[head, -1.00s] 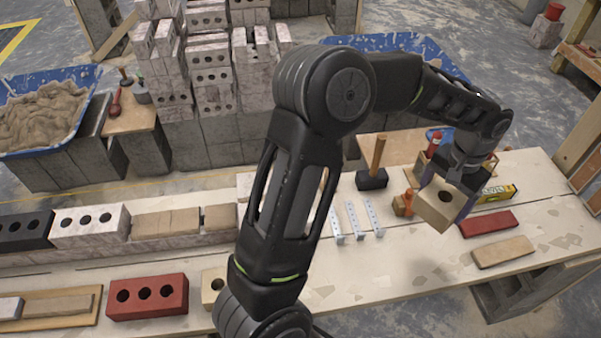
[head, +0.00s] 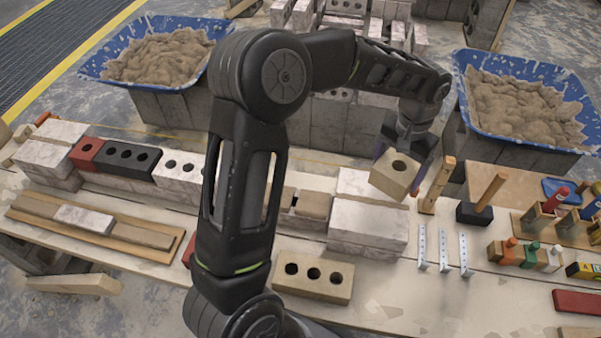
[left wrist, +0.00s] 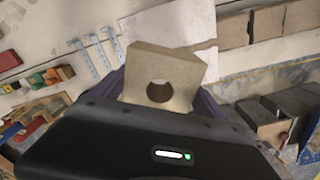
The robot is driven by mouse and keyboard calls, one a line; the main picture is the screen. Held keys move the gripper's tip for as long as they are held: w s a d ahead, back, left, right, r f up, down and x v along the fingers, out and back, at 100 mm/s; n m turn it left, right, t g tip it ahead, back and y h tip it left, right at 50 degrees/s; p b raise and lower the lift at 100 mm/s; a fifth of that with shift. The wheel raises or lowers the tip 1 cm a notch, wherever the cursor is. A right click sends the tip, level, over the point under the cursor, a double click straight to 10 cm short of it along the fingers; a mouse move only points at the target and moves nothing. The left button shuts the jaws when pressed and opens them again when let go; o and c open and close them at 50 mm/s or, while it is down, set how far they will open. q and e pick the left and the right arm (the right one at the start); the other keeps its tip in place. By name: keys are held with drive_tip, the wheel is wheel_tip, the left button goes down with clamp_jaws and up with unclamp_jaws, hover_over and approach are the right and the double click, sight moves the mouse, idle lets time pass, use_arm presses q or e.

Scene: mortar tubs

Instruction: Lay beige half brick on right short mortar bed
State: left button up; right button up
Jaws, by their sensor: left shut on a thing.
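The beige half brick (head: 394,176), a block with one round hole, is held slightly tilted in my left gripper (head: 406,158), its fingers on either side. The brick appears above or in front of the right end of the pale block stack. In the left wrist view the half brick (left wrist: 165,76) sits between the purple fingers. The right short mortar bed (head: 313,205) is a tan slab on the wall row, just left of that stack; my arm hides part of the row. It seems to show bare in the left wrist view (left wrist: 232,31). My right gripper is out of view.
The pale block stack (head: 366,232) ends the row. A beige three-hole brick (head: 313,279) lies in front. Blue mortar tubs (head: 462,75) stand behind.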

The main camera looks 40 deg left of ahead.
use_arm(q)
drive_tip(key=shift+s+a+f+m, duration=0.1)
drive_tip(key=shift+a+m, duration=0.2)
drive_tip(key=shift+a, duration=0.15)
drive_tip(key=s+a+f+m, duration=0.1)
drive_tip(key=a+m, duration=0.1)
drive_tip(key=a, duration=0.1)
drive_tip(key=s+a+f+m, duration=0.1)
drive_tip(key=a+m, duration=0.1)
drive_tip(key=a, duration=0.1)
drive_tip(key=s+a+f+m, duration=0.1)
drive_tip(key=s+a, duration=0.1)
drive_tip(key=shift+a+f+m, duration=0.2)
drive_tip(key=shift+a+m, duration=0.2)
drive_tip(key=s+a+f+m, duration=0.2)
drive_tip(key=s+a+m, duration=0.3)
drive_tip(key=a, duration=0.1)
drive_tip(key=shift+s+a+f+m, duration=0.2)
drive_tip(key=shift+s+f+m, duration=0.05)
drive_tip(key=shift+f+m, duration=0.15)
drive_tip(key=shift+f+b, duration=2.6)
drive_tip(key=shift+f, duration=0.45)
drive_tip(key=shift+f, duration=0.4)
